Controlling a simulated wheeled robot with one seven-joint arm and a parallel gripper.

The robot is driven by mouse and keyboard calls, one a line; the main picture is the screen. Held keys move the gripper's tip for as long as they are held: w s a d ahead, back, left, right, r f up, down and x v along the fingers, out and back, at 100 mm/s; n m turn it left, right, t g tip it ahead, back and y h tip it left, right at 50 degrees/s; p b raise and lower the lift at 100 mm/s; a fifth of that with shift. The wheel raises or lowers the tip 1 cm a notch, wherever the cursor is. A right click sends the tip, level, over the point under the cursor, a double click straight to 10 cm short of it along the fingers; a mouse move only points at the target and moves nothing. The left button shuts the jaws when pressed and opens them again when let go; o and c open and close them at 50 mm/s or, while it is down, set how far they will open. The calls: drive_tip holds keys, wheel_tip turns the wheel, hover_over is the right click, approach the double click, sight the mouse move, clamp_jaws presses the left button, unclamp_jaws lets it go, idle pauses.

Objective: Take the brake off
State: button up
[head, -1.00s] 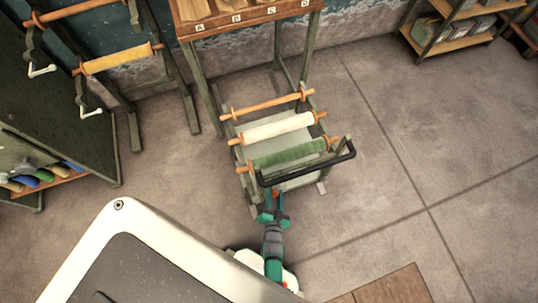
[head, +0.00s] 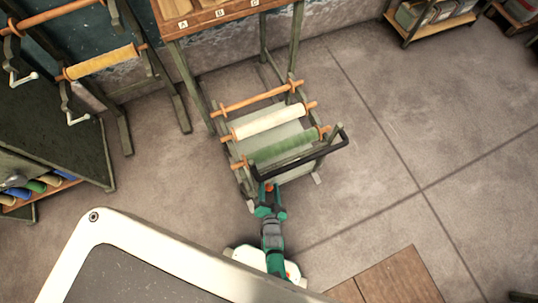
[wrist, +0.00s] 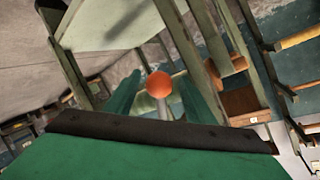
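The brake looks to be a lever with an orange ball knob (wrist: 159,84) on a pale stem, seen in the middle of the wrist view. It belongs to the wheeled roller cart (head: 313,172), whose near end faces me in the head view. My gripper (head: 269,189) is at the cart's near left corner, beside the black handle. In the wrist view its two teal fingers (wrist: 160,95) stand apart, one on each side of the knob, with gaps showing. The foot of the stem is hidden behind the gripper's dark edge.
The cart carries a green roll (head: 283,146), a white roll (head: 270,122) and a bare orange roller (head: 257,97). A wooden rack (head: 222,17) stands behind it. A yellow roll (head: 101,62) hangs on a frame at left. The floor right of the cart is clear.

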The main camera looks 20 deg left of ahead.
drive_tip(key=shift+s, duration=0.1)
drive_tip(key=shift+s+d, duration=0.1)
drive_tip(key=shift+s, duration=0.15)
drive_tip(key=v, duration=1)
drive_tip(key=shift+s+r, duration=0.1)
drive_tip(key=shift+r, duration=0.05)
